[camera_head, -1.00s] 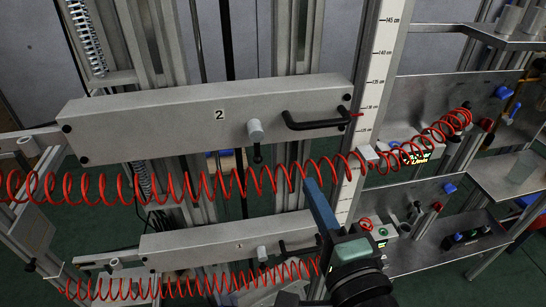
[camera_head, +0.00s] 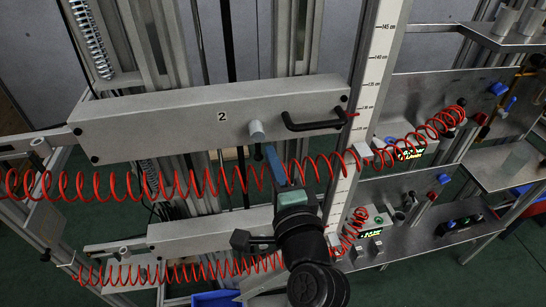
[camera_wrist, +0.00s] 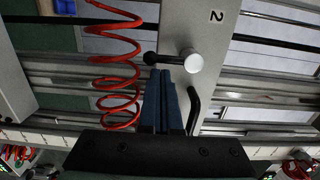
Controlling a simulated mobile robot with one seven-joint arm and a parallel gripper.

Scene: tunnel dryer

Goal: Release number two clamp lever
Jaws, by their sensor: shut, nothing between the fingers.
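The grey beam marked 2 (camera_head: 180,124) spans the upper left of the head view. Its clamp lever (camera_head: 257,133) has a pale cylindrical hub and a short dark arm with a black ball end pointing down. In the wrist view the hub (camera_wrist: 192,61) and black ball knob (camera_wrist: 150,59) lie just beyond my fingertips. My gripper (camera_head: 271,150) has blue fingers, shut and empty, with the tips close to the lever's ball end, right of it. It also shows in the wrist view (camera_wrist: 160,75). I cannot tell whether the tips touch the lever.
A black handle (camera_head: 313,124) sits on the beam right of the lever. A red coiled hose (camera_head: 110,184) runs across below the beam, near my fingers. A lower beam (camera_head: 195,232) lies beneath. A vertical ruler (camera_head: 367,100) stands to the right.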

